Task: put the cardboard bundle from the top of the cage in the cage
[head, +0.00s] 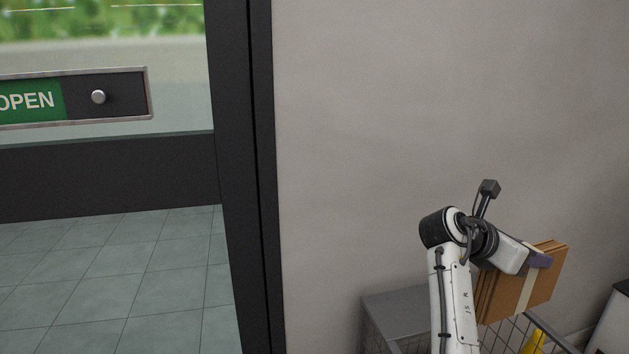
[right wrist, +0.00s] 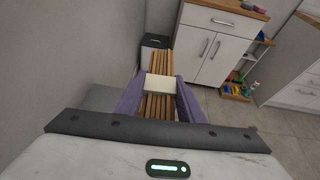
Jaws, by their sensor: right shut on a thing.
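The cardboard bundle (head: 527,290) is a stack of brown sheets with a pale band around it. My right gripper (head: 541,260) is shut on its upper part and holds it tilted over the wire cage (head: 372,335). In the right wrist view the bundle (right wrist: 160,62) sits between the two purple fingers, with the pale band facing the camera. The cage has mesh sides and a grey panel (head: 393,303) on its left part. My arm and the bundle hide much of the cage, and the frame cuts off its lower part. My left gripper is not in view.
A plain wall (head: 400,130) stands close behind the cage. A yellow object (head: 534,342) shows below the bundle, by the mesh. A glass door with an OPEN sign (head: 75,97) is left.

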